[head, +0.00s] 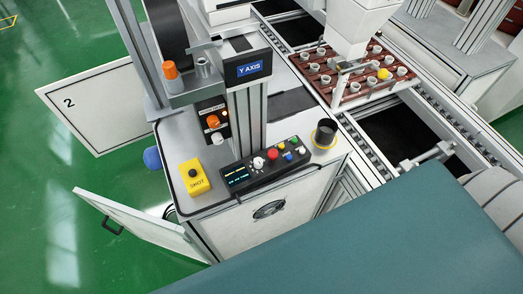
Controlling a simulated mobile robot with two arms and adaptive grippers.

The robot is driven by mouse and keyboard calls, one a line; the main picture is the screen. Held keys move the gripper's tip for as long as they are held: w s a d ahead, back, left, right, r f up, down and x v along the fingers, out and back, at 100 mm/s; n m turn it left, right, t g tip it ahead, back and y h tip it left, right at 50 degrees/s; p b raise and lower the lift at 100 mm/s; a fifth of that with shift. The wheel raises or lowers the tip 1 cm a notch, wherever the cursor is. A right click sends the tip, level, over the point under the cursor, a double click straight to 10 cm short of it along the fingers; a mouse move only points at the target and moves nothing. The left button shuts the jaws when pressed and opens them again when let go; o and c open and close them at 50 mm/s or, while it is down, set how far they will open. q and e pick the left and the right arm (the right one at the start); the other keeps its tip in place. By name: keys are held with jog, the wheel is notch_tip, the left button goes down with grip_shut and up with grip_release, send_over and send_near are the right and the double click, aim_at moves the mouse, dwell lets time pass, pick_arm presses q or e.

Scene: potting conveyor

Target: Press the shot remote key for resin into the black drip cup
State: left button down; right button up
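The shot remote (199,187) is a yellow box with a black round key (192,173) on top and dark lettering on its front. It lies at the left of the grey cabinet top, and nothing touches the key. The black drip cup (325,134) stands upright on a yellow disc at the right end of the same top. I cannot make out its inside. Neither of my grippers shows in the head view.
A black control panel (262,168) with coloured knobs sits between remote and cup. A Y AXIS column (246,110) rises behind it. A brown tray (352,92) of small white cups stands on the conveyor under a white head. Cabinet doors (140,222) hang open left.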

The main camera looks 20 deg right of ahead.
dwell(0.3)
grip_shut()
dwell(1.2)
